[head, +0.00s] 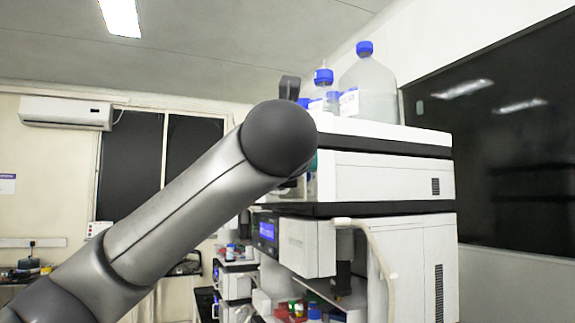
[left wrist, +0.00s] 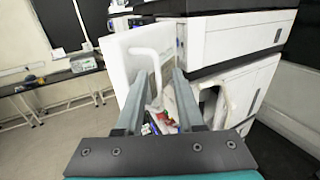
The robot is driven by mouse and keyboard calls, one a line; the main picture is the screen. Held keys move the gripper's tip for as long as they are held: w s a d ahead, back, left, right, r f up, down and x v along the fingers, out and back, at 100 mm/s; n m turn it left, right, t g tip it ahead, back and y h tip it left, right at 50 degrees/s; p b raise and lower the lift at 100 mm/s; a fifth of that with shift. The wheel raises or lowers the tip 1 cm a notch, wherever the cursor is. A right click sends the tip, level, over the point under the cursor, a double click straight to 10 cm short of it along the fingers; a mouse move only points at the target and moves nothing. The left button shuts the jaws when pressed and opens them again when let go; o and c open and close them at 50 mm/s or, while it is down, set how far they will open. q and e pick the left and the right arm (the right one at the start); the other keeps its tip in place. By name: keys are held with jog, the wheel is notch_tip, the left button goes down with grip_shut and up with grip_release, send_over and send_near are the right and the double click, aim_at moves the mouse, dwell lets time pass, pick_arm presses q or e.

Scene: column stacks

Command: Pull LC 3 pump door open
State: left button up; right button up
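A white door-like panel (left wrist: 116,66) stands out from the front of the instrument stack in the left wrist view. A curved white handle or tube (left wrist: 157,66) runs from it and bends downward. My left gripper (left wrist: 161,75) is open, with its two fingers apart. The curved piece appears between the fingertips, but I cannot tell whether it is within their reach. In the head view the white panel (head: 305,247) and curved piece (head: 378,252) show below a dark seam. No label marks which unit is LC 3. My left arm hides its gripper there. My right gripper is in neither view.
Bottles with blue caps (head: 366,90) stand on top of the stack (head: 390,180). A blue-lit display (head: 266,231) is left of the panel. Small coloured items (head: 300,309) lie low in front. A bench (left wrist: 50,88) stands at the left, with open floor before it.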

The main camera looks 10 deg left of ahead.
pick_arm(q)
jog(key=s+d+b, duration=0.2)
jog(key=s+b, duration=0.9)
jog(key=s, duration=0.4)
jog(key=shift+s+d, duration=0.15)
jog(key=shift+d, duration=0.25)
